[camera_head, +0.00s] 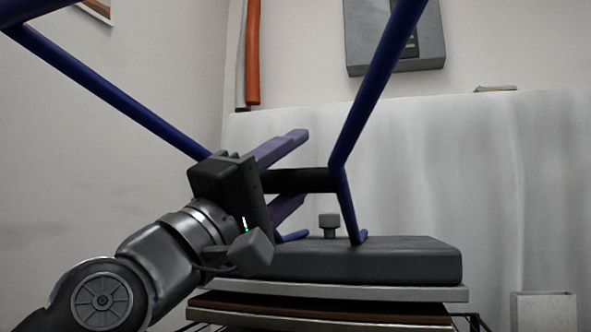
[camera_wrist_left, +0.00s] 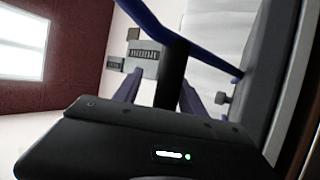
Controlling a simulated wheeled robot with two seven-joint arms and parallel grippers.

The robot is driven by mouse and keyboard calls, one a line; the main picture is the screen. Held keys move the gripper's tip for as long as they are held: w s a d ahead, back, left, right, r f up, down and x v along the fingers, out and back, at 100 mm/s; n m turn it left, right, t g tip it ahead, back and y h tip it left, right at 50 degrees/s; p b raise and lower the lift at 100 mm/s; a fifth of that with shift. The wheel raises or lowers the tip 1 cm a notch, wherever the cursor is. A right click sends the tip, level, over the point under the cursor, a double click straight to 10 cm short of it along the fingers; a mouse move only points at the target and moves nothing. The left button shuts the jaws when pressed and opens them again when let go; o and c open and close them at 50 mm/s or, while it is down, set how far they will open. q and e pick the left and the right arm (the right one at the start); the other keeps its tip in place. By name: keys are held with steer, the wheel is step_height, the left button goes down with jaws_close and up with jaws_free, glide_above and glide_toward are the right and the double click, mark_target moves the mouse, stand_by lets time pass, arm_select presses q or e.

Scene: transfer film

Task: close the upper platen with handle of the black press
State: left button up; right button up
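The press's upper platen (camera_head: 400,262) is a thick black block with a silver plate (camera_head: 370,290) under it. It lies nearly level, just above a brown lower pad (camera_head: 320,310); whether they touch is hard to tell. Blue bars rise from it, joined by a black handle bar (camera_head: 310,180). My left gripper (camera_head: 290,175) is at the handle's left part, one purple finger above it and one below, spread apart. In the left wrist view the handle (camera_wrist_left: 173,75) runs between the fingers (camera_wrist_left: 160,93), with a gap on its left. My right gripper is out of view.
A black knob (camera_head: 329,225) stands on the platen. A grey wall box (camera_head: 395,38) and an orange pipe (camera_head: 253,50) are behind. A pale box (camera_head: 544,312) stands at the lower right. The space right of the press looks free.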

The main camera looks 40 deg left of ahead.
arm_select(q)
steer(key=shift+w+f, duration=0.1)
steer(key=shift+f, duration=0.05)
steer(key=v, duration=0.7)
steer(key=shift+s+p, duration=0.2)
steer(key=shift+p, duration=0.15)
steer(key=shift+s+f, duration=0.15)
